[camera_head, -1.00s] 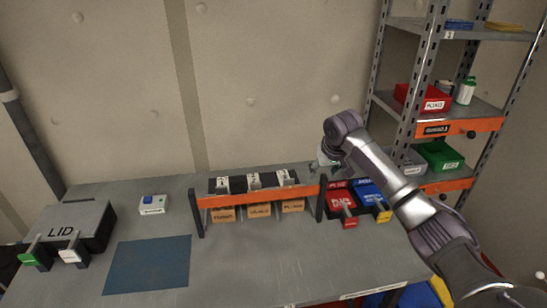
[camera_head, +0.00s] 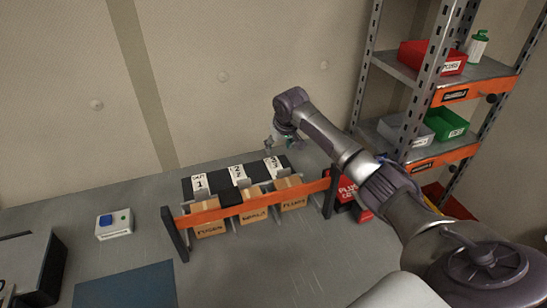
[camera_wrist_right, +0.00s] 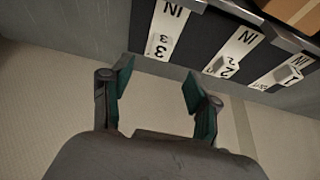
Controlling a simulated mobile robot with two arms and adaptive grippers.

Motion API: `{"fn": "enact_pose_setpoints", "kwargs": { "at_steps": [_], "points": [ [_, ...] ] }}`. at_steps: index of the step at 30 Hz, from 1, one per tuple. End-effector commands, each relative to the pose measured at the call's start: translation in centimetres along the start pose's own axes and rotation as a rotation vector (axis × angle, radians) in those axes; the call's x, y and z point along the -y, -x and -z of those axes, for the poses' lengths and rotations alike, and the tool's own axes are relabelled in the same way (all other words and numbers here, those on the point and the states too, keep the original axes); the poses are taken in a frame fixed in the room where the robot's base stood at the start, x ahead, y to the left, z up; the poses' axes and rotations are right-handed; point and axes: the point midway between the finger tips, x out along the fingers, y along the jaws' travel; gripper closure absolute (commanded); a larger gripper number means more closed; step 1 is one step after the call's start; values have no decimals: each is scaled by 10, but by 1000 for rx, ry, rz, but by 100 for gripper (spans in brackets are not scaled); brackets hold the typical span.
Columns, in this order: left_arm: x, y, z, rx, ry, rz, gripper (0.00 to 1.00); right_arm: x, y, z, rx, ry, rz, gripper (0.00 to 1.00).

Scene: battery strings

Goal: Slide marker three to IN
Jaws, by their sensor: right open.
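Marker three's white strip (camera_head: 273,166) is the right one of three on the black panel behind the orange rail. In the right wrist view the strip (camera_wrist_right: 172,22) reads IN at its upper end, and a white piece marked 3 (camera_wrist_right: 159,44) sits lower on it. My right gripper (camera_head: 272,148) hangs by the far end of this strip. In the wrist view its open, empty fingers (camera_wrist_right: 158,76) are just below the strip, one to each side, with no contact that I can make out. My left gripper is not in view.
Strips two (camera_head: 238,176) and one (camera_head: 199,186) lie to the left. Cardboard boxes (camera_head: 252,215) stand under the orange rail (camera_head: 220,212). A red bin (camera_head: 350,191) is beside the rack's right post. Shelving (camera_head: 480,75) stands at the right. The table's front middle is clear.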

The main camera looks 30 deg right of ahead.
Motion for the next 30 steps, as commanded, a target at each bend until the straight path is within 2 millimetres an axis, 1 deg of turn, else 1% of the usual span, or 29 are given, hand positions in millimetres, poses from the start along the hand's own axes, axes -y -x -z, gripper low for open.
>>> {"fn": "enact_pose_setpoints", "kwargs": {
  "at_steps": [1, 6, 12, 18, 28, 29, 30],
  "points": [
    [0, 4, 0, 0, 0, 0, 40, 1, -11, 0, 5, -1, 0, 40],
    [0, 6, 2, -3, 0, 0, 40, 1, -48, 0, 3, -2, 1, 40],
    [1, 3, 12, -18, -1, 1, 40, 1, -79, 0, 2, -2, 1, 40],
    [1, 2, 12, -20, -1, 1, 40, 1, -92, 0, 0, 0, 0, 40],
    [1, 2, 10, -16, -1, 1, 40, 0, -94, 0, -1, 1, 0, 40],
    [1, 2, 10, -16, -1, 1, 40, 0, -94, 0, -1, 1, 0, 41],
    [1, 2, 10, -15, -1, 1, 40, 0, -94, 0, -1, 1, 0, 48]
  ]
}}
